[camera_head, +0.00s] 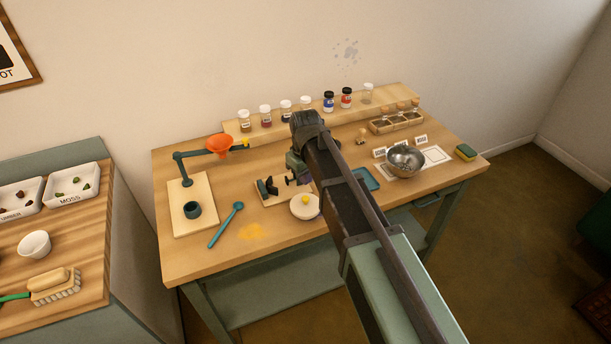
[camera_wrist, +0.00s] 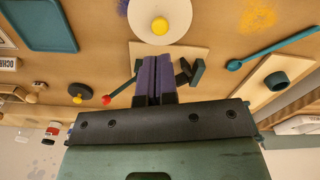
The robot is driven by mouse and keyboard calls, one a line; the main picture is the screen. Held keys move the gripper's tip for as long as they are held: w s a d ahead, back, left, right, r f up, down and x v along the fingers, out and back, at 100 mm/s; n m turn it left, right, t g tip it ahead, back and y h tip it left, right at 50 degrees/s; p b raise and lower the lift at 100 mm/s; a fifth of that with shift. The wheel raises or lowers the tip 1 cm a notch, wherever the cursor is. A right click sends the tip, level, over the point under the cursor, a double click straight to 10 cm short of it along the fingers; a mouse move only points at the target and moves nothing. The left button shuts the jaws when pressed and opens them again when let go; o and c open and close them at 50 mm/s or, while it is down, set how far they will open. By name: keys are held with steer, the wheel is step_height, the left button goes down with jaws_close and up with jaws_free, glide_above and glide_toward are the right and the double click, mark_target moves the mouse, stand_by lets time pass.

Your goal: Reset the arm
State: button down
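My gripper (camera_wrist: 153,62) points down over the pigment table (camera_head: 286,236). In the wrist view its two dark purple fingers lie side by side with only a thin line between them. I see nothing held between them. They appear over a small wooden board (camera_wrist: 187,51) with a dark clamp-like fixture (camera_wrist: 197,72). A red-tipped lever (camera_wrist: 106,100) is to the left of the fingers. In the head view my arm crosses from the lower right and hides the fingertips and part of that board.
A white round dish with a yellow knob (camera_head: 304,208) stands near the gripper. A blue tray (camera_head: 369,180) and metal bowl (camera_head: 405,161) are right; an orange funnel (camera_head: 219,144) on a stand, a teal spoon (camera_head: 225,226) and spilled yellow powder (camera_head: 252,232) are left. Jars line the back shelf.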

stand_by(0.4)
steer(key=s+d+m, duration=0.8)
steer(key=s+d, duration=0.9)
steer(key=d, duration=0.1)
steer(key=shift+s+d, duration=0.15)
steer(key=shift+s, duration=0.2)
